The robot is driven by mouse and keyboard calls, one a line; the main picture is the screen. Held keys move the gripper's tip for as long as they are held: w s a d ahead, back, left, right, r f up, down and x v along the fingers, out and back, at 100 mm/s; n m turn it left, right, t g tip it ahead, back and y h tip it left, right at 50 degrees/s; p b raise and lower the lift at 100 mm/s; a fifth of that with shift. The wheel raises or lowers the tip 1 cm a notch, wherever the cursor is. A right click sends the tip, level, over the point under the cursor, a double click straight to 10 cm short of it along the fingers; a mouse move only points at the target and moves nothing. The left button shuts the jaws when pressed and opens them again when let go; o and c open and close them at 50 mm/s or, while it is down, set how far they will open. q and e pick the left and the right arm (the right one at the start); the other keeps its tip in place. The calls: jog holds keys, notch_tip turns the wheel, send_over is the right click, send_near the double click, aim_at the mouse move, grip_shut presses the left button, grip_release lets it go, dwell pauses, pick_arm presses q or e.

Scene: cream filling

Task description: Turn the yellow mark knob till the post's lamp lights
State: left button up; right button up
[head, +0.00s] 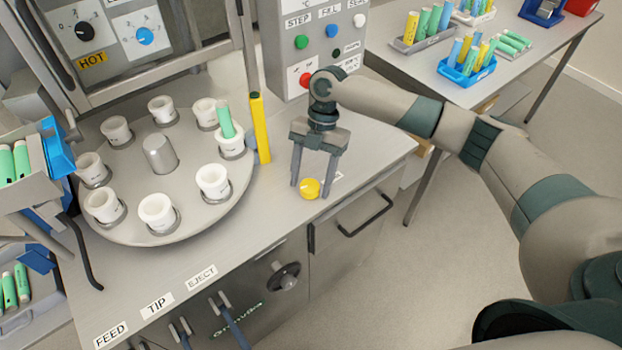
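The yellow mark knob (309,188) is a small round knob on the worktop near its front edge. My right gripper (311,186) points down over it, with its two fingers spread to either side of the knob. Gaps seem to show between the fingers and the knob, so I see no grip. A slim yellow post (260,128) stands upright beside the turntable, with a dark top. I cannot make out a lit lamp on it. My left gripper is not in view.
A round turntable (130,222) holds several white cups, one with a green tube (226,122) in it. A grey control box (318,20) with coloured buttons stands behind my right gripper. A side table (440,72) holds trays of tubes. Worktop right of the knob is clear.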

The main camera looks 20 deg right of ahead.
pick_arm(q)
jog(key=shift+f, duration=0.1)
pick_arm(e)
jog(key=shift+r, duration=0.1)
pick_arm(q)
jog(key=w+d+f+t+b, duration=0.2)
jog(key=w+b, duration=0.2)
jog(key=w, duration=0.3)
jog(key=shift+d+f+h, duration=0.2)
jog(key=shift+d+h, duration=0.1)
pick_arm(e)
jog(key=v, duration=1.7)
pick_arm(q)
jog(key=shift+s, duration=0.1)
pick_arm(e)
jog(key=shift+w+d, duration=0.1)
jog(key=shift+w, duration=0.05)
